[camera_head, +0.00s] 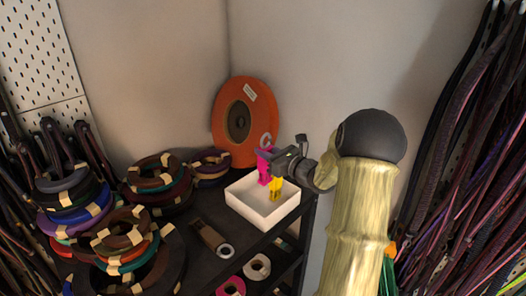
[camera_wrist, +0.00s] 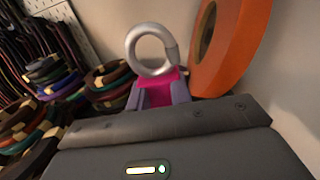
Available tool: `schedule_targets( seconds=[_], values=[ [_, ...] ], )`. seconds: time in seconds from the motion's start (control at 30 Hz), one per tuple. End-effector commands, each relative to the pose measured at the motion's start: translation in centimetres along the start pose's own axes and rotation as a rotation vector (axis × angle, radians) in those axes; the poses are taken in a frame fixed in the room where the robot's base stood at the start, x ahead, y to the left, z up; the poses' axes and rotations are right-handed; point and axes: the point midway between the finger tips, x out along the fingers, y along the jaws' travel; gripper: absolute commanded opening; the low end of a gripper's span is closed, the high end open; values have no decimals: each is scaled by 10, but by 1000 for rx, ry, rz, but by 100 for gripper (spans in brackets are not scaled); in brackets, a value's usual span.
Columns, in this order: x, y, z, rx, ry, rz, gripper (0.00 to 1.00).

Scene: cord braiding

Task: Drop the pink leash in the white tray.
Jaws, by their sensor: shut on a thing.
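The pink leash (camera_head: 264,166) is held in my gripper (camera_head: 272,157), over the back left part of the white tray (camera_head: 248,213). The wrist view shows the leash's pink part (camera_wrist: 157,86) between the two fingers of my gripper (camera_wrist: 158,94), with a silver ring (camera_wrist: 133,50) standing above them. My gripper is shut on it. The tray is an open, shallow square box on a dark shelf. A yellow piece (camera_head: 276,189) shows just below my gripper, in front of the tray's inside; I cannot tell whether it rests in the tray. The leash's lower end is partly hidden.
A large orange disc (camera_head: 222,120) leans on the wall behind the tray. Stacks of coiled cords (camera_head: 150,187) fill the shelf's left side. Hanging cords (camera_head: 480,150) line the right wall.

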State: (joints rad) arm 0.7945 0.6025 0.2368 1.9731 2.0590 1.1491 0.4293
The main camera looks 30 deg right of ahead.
Motion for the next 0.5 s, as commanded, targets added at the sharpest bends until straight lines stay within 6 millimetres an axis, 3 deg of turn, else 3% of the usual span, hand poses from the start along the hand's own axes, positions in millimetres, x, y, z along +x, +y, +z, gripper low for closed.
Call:
schedule_targets(
  seconds=[0.5],
  values=[
    [-1,-1,-53,1,0,-3,0]
  ],
)
